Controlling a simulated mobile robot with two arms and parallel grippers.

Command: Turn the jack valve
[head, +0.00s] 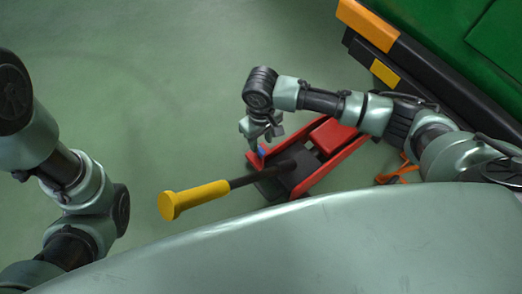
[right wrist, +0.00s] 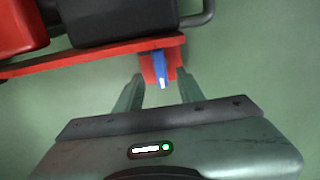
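The red floor jack (head: 333,165) lies on the green floor under my right arm, with a black body and a yellow-gripped handle (head: 195,198) pointing left. The blue jack valve (head: 262,152) sits at the jack's left end; in the right wrist view the blue valve (right wrist: 159,70) stands out from a red bracket. My right gripper (head: 258,138) is right at the valve. In the right wrist view its two fingers (right wrist: 160,88) are apart, one on each side of the valve's near end, with gaps showing. My left arm shows at the left, but its gripper is out of view.
A green vehicle (head: 470,50) with a black and orange-yellow edge stands at the upper right, beyond the jack. An orange object (head: 398,172) lies on the floor right of the jack. The floor on the left and upper middle is clear.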

